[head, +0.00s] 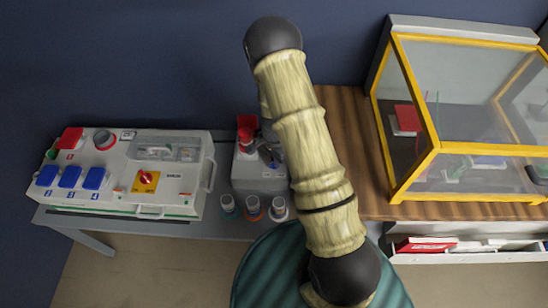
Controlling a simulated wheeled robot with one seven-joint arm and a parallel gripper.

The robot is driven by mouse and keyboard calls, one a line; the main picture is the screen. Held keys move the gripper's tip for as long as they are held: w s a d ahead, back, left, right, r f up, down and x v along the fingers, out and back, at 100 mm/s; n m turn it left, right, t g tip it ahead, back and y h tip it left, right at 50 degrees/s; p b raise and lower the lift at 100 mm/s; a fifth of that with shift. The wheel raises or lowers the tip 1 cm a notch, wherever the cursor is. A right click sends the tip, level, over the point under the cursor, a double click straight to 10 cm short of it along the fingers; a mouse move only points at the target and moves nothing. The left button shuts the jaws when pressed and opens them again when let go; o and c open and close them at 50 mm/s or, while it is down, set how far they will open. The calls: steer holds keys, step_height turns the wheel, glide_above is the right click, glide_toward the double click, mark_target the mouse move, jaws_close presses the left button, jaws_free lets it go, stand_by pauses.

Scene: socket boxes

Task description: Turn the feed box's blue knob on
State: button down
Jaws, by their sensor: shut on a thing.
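The small grey box (259,179), which I take to be the feed box, stands on the bench left of my arm. A red plug or cap (245,136) stands at its back left. My gripper (269,156) is at the top of this box, small and dark, partly hidden behind my own arm link. It appears shut at the blue knob, which is mostly covered; the knob's setting cannot be read.
A large white socket box (190,181) with blue covers, a red cover and a red rotary switch on yellow stands left. Several round connectors (253,208) sit at the bench's front edge. A yellow-framed clear case (415,170) stands right on the wooden top.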

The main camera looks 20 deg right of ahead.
stand_by(0.4)
steer(key=c, duration=1.5)
jaws_free()
steer(key=shift+r+p, duration=1.05)
steer(key=shift+r, duration=7.65)
